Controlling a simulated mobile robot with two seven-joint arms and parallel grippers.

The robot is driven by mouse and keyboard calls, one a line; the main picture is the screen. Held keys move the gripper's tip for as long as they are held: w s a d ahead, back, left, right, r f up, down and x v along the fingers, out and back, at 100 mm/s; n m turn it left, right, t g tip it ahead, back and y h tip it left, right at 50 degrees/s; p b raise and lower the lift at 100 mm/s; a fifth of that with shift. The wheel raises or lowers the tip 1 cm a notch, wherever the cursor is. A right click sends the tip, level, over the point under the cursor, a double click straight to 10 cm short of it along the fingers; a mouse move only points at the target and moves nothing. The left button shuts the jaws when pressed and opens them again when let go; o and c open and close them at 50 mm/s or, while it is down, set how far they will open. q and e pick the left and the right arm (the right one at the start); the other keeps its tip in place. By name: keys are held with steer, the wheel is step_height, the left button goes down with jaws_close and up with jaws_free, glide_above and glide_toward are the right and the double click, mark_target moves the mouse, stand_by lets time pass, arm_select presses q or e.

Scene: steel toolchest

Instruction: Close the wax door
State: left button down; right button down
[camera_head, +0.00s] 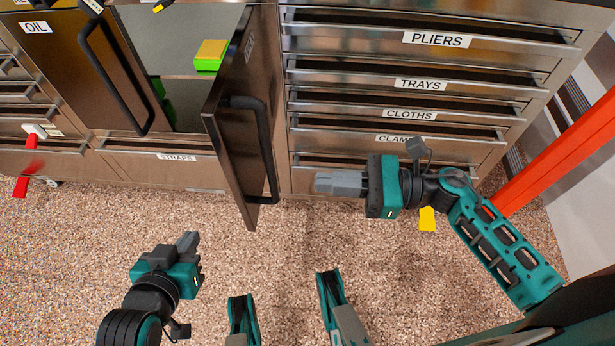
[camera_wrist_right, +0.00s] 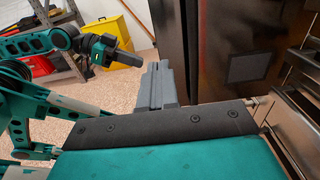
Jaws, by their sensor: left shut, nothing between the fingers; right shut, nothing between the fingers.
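The wax door (camera_head: 232,120) is the right-hand door of the cabinet and stands swung open toward me, seen nearly edge-on. Its label is too slanted to read. Its black bar handle (camera_head: 262,150) is on the side facing right. My right gripper (camera_head: 318,183) is shut and empty, just right of the door and handle, pointing left, apart from them. In the right wrist view its fingers (camera_wrist_right: 160,86) are closed, with a dark door panel (camera_wrist_right: 225,45) beyond to the right. My left gripper (camera_head: 190,240) is shut and empty over the floor, left of the door.
The left cabinet door (camera_head: 80,70) has its own black handle. A yellow and green block (camera_head: 209,55) sits inside the cabinet. Labelled drawers (camera_head: 420,67) stand slightly open at right. A red beam (camera_head: 555,155) rises at far right. The speckled floor in front is mostly clear.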

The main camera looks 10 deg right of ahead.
mark_target(238, 176)
steer(key=x, duration=1.2)
steer(key=shift+a, duration=0.2)
steer(key=shift+w+a, duration=0.1)
